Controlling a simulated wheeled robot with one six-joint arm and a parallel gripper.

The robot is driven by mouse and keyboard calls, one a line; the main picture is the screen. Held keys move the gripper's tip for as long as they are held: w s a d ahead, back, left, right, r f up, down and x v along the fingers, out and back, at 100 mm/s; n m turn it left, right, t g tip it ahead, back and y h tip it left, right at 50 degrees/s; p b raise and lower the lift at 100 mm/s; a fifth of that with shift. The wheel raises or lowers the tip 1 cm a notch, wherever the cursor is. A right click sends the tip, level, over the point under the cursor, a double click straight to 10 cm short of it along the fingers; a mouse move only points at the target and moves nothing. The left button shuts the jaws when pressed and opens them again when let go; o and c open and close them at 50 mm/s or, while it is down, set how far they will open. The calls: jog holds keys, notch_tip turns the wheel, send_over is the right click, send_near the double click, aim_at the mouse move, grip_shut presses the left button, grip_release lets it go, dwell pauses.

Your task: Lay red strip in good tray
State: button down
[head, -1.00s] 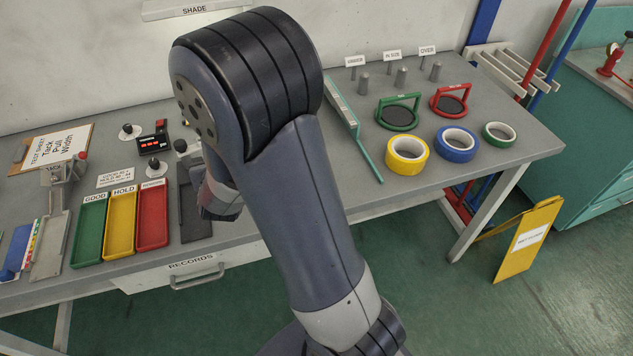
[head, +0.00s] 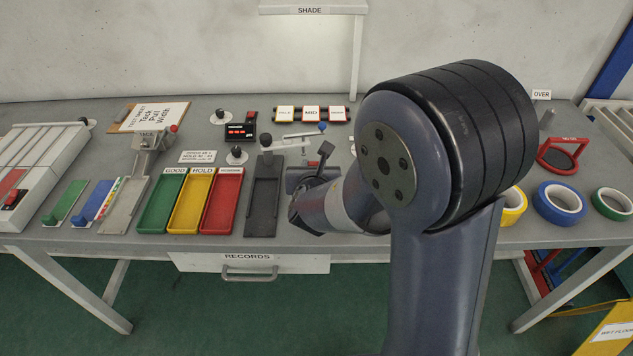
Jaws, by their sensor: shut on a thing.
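The good tray (head: 160,206) is the green, open tray labelled GOOD, left of centre on the bench; its visible floor is bare. My gripper (head: 316,166) is low over the bench to the right of the trays, partly hidden by my own wrist. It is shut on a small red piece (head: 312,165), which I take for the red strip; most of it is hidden. The dark long tray with a black knob lies between my gripper and the coloured trays.
Yellow HOLD tray (head: 190,208) and red tray (head: 220,208) stand beside the green one. A grey stand (head: 128,195) is left of them. A black-knobbed dark tray (head: 263,205) lies to their right. Tape rolls (head: 560,203) are at far right.

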jog(key=shift+f, duration=1.85)
jog(key=shift+b, duration=0.3)
jog(key=shift+f, duration=0.15)
jog(key=c, duration=1.2)
grip_release()
jog(key=shift+o, duration=0.2)
